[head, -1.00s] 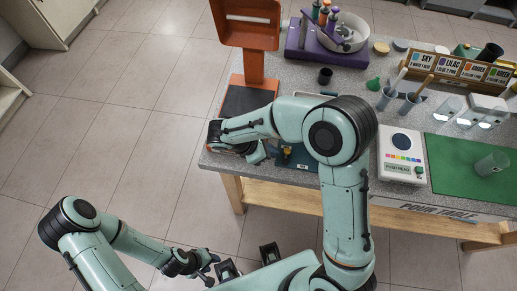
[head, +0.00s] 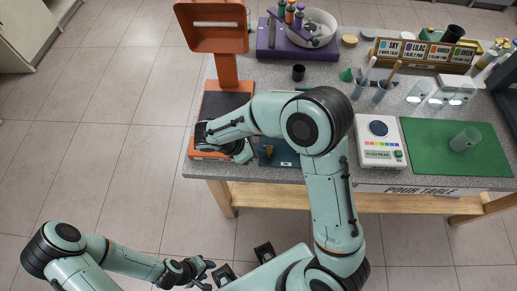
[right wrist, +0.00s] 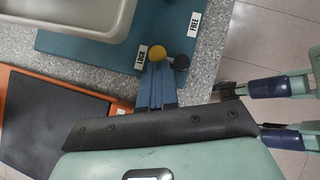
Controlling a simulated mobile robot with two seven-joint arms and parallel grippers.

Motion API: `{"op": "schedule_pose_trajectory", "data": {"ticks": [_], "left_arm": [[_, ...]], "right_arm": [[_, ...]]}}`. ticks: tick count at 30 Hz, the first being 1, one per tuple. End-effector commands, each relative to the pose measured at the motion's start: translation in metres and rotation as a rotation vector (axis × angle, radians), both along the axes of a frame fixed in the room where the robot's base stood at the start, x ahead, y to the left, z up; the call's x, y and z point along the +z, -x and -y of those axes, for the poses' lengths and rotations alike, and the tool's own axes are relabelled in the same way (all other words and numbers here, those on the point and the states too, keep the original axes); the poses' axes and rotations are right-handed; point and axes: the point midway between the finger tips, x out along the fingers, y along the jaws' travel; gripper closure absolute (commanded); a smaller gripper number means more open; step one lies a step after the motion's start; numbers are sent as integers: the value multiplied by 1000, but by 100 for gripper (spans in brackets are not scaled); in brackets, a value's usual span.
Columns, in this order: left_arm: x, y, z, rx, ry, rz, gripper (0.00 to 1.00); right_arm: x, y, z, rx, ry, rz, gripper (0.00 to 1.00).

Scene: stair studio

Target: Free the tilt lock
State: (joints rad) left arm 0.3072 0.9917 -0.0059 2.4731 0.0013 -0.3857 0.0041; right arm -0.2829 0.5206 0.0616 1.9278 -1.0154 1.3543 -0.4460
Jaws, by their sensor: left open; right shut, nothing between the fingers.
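The tilt lock has a yellow knob (right wrist: 157,53) beside the LOCK label (right wrist: 141,57), with a dark round knob (right wrist: 181,62) close to its right. The FREE label (right wrist: 195,24) lies further up and right. The lock sits at the edge of a teal base (right wrist: 100,53); in the head view it is a small yellow spot (head: 268,149). My right gripper (right wrist: 156,76) is shut and empty, its blue fingertips just below the yellow knob. I cannot tell whether they touch it.
A grey tray (right wrist: 112,34) rests over the teal base. An orange stand (head: 227,70) with a black pad is at the left. A button device (head: 380,142), green mat (head: 440,165) and cups are to the right. The floor left of the table is clear.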

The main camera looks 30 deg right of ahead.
Motion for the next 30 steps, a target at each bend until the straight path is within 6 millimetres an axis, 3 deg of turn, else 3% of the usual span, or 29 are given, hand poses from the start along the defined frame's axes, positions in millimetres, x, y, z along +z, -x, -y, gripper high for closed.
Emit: {"op": "schedule_pose_trajectory", "data": {"ticks": [22,30], "left_arm": [[12,-8,0,0,0,9,58],[23,-15,0,0,0,17,58]], "right_arm": [[0,-3,5,-150,1,-1,100],[1,-5,9,-279,0,1,100]]}}
